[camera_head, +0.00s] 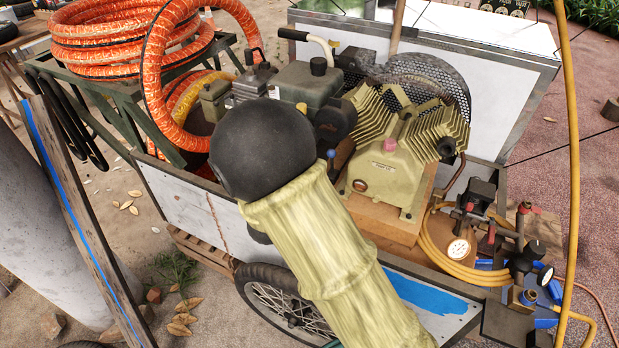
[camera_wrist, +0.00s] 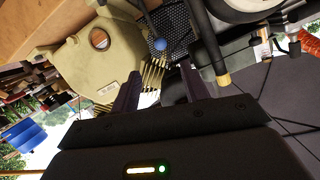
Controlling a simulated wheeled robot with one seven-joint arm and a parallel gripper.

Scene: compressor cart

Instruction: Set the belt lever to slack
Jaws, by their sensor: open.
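A thin lever with a blue ball knob (camera_wrist: 159,45) shows in the wrist view, beside the pale compressor block (camera_wrist: 98,50). The knob also shows in the head view (camera_head: 331,154), just right of my arm's black joint. Another handle, a cream bent bar with a black grip (camera_head: 293,34), stands at the back of the cart. No label shows which one is the belt lever. My gripper (camera_wrist: 162,84) is open, with nothing between its fingers. The blue knob appears just beyond the gap, apart from both fingers. My arm hides the gripper in the head view.
The yellow-green compressor (camera_head: 408,150) and a perforated belt guard (camera_head: 432,80) crowd the cart. Orange hose coils (camera_head: 120,40) lie at left. A gauge (camera_head: 458,249) and yellow hose (camera_head: 440,262) are at right. A yellow upright hose (camera_head: 573,150) crosses the right side.

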